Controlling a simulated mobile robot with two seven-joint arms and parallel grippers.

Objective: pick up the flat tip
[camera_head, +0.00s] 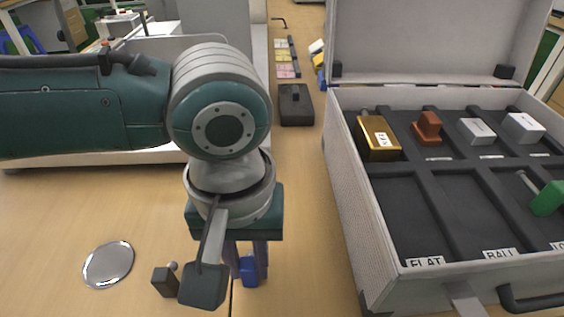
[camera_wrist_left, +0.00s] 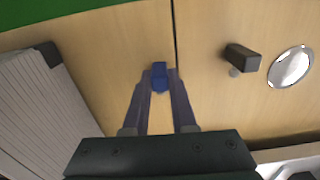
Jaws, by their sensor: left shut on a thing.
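A small blue piece, which I take to be the flat tip (camera_head: 249,273), is between the fingers of my left gripper (camera_head: 247,265), low over the wooden table. In the left wrist view the blue piece (camera_wrist_left: 159,79) sits between the two fingertips of the gripper (camera_wrist_left: 159,76), which is shut on it. Its working end is hidden. The open case (camera_head: 343,190) stands to the right, with a "FLAT" label (camera_head: 425,262) on its front left compartment, which is empty. The compartment beside it, labelled "BALL", is also empty. My right gripper is not in view.
A dark piece with a small round ball (camera_head: 165,281) and a shiny round disc (camera_head: 108,264) lie left of the gripper. A green piece (camera_head: 548,198) is in the case at right. Gold (camera_head: 378,139) and orange (camera_head: 428,128) blocks sit in its back row. A dark box (camera_head: 295,105) stands behind.

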